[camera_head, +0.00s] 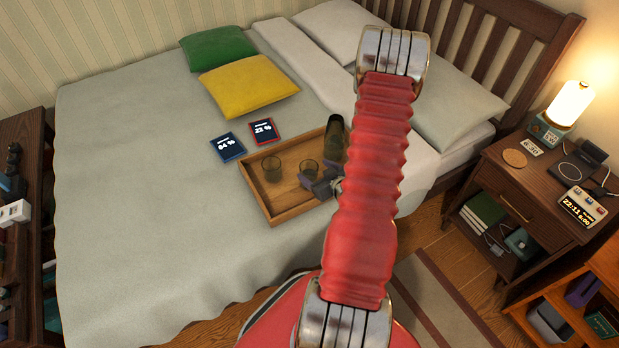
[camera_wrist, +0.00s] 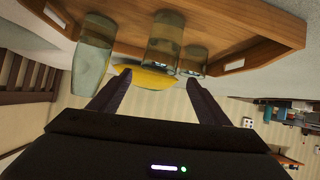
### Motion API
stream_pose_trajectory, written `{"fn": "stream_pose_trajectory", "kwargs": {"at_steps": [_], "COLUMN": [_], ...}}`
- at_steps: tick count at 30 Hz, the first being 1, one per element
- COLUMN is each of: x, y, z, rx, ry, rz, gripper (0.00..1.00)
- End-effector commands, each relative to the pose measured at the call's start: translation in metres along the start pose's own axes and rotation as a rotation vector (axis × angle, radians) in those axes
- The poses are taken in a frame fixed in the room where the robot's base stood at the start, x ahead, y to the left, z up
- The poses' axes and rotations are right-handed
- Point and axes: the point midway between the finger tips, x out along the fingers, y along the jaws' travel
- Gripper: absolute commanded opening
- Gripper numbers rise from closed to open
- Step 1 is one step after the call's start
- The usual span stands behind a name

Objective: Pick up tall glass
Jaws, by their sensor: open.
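The tall glass (camera_head: 334,137) stands upright near the far right corner of a wooden tray (camera_head: 285,206) on the bed, close to my arm's outline. In the wrist view, which is upside down, the tall glass (camera_wrist: 93,58) is greenish and see-through, left of my fingers. Two shorter glasses stand in the tray, one at left (camera_head: 271,168) and one in the middle (camera_head: 308,168). My gripper (camera_head: 318,187) is by the tray's near right side; in the wrist view its fingers (camera_wrist: 158,84) are spread with nothing between them.
Two small dark cards (camera_head: 227,147) lie behind the tray. Yellow (camera_head: 250,86) and green (camera_head: 217,47) cushions lie farther back. A nightstand (camera_head: 520,190) with a lit lamp (camera_head: 570,103) stands at right. The bed's left part is clear.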

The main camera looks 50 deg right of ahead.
Motion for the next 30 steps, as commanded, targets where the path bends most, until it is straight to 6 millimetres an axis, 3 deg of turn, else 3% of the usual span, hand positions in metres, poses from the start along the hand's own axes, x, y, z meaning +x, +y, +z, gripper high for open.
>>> {"fn": "stream_pose_trajectory", "kwargs": {"at_steps": [3, 9, 23, 30], "x": [-0.005, -0.013, -0.013, 0.012], "y": [0.001, 0.001, 0.001, -0.001], "z": [0.027, 0.047, 0.05, 0.047], "rx": [0.05, 0.102, 0.11, 0.108], "ry": [0.045, 0.107, 0.12, 0.12], "rz": [0.001, 0.007, 0.007, 0.004], "gripper": [0.7, 0.7, 0.7, 0.7]}}
